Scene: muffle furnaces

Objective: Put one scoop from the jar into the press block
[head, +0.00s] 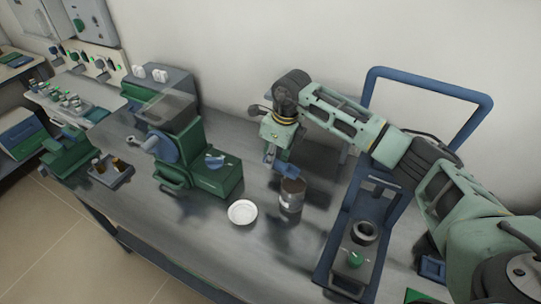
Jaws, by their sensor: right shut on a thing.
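The jar (290,202), a grey cylinder with a brown top, stands on the metal bench near the middle. My right gripper (279,161) points down just above and behind the jar's rim. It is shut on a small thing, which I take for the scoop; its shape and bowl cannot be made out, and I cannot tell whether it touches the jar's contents. A grey ring-shaped block with a dark hole, seemingly the press block (365,233), sits in the blue press frame (335,240) at right. My left gripper is not in view.
A white dish (242,212) lies left of the jar. A green machine (208,170) stands further left, with a small tray of vials (110,172) beyond it. The press's tall blue handle (430,88) rises behind my right arm. Bench between jar and press is clear.

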